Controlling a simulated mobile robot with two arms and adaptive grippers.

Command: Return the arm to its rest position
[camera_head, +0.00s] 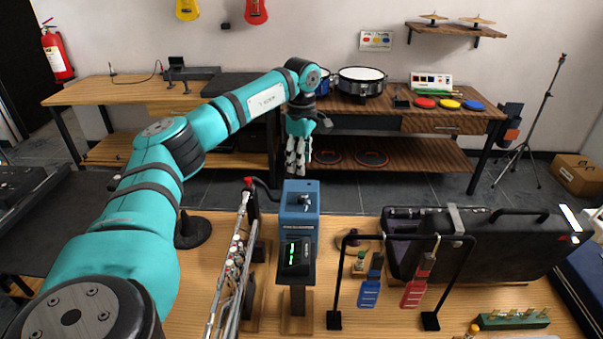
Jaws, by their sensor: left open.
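My left arm reaches in from the lower left, teal with black joints, and stretches out past the near table. My left gripper (298,158) hangs pointing down at the arm's end, in front of the far bench and above and behind the blue boxed device. It is open, and I see nothing between its fingers. My right arm and gripper are not in view.
On the near table (345,312) stand a blue device (298,212), a silver wind instrument (238,250), a black rack (338,285) with blue and red tags, and a black case (500,240). The far bench (450,122) holds drums. Floor lies between.

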